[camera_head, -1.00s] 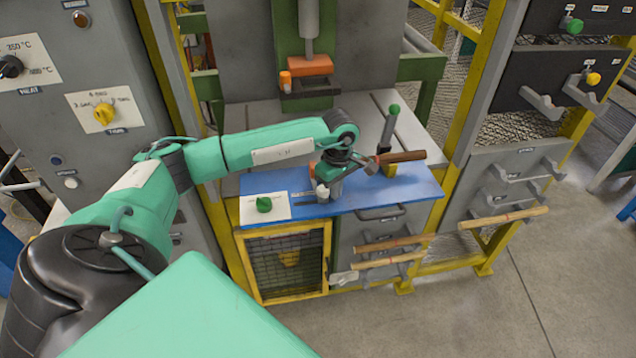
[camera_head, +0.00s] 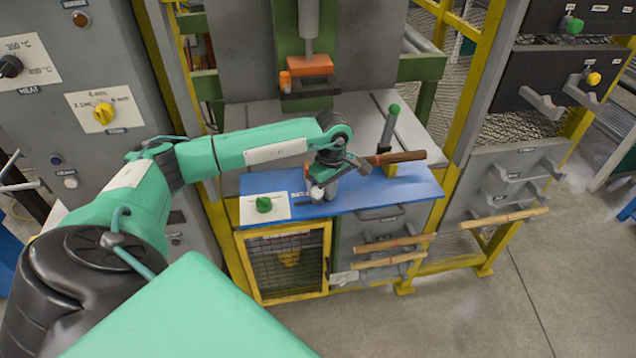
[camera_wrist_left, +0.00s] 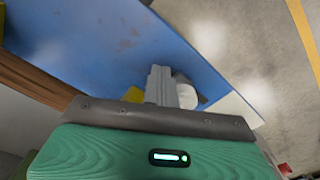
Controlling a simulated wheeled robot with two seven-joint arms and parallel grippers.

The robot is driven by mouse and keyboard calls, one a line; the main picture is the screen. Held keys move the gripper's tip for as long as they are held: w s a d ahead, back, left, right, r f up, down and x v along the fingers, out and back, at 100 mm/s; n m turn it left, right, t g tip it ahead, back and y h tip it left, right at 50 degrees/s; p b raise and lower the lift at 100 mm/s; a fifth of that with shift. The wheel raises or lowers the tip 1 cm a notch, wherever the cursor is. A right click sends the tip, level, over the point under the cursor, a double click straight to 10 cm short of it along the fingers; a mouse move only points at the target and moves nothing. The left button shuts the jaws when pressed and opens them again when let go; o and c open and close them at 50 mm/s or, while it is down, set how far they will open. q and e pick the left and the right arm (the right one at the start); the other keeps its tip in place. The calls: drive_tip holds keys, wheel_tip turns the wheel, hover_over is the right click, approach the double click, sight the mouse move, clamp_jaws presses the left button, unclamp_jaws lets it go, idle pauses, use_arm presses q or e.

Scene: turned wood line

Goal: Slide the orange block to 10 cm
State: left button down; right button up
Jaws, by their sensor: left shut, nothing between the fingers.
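My left gripper (camera_head: 326,187) is shut and empty, low over the blue bench top (camera_head: 290,182), beside a small white round knob (camera_head: 316,193). In the left wrist view the closed fingers (camera_wrist_left: 160,88) point over the blue surface, with the white knob (camera_wrist_left: 187,96) just right of them. A yellow-orange piece (camera_wrist_left: 133,95) shows left of the fingers, partly hidden by the gripper body. I cannot tell whether it is the orange block. A plainly orange block (camera_head: 310,66) sits under the press ram at the back. No 10 cm mark is readable. My right gripper is not in view.
A wooden rod (camera_head: 405,156) lies by a yellow block (camera_head: 391,169) and a green-topped lever (camera_head: 391,122) right of my gripper. A green knob (camera_head: 264,204) on a white plate is to the left.

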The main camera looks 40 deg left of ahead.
sight(315, 189)
use_arm(q)
drive_tip(key=shift+s+a+b, duration=0.3)
drive_tip(key=shift+s+a, duration=1)
drive_tip(key=shift+s, duration=0.25)
idle(1.2)
drive_tip(key=shift+w+d+r+p, duration=0.15)
drive_tip(key=shift+r+p, duration=0.35)
drive_tip(key=shift+r, duration=0.65)
drive_tip(key=shift+w+d+r+p, duration=0.15)
drive_tip(key=shift+r+p, duration=0.3)
drive_tip(key=shift+r, duration=0.75)
drive_tip(key=shift+w+d+r+p, duration=0.15)
drive_tip(key=shift+r+p, duration=0.35)
drive_tip(key=shift+r, duration=0.65)
drive_tip(key=shift+a, duration=0.1)
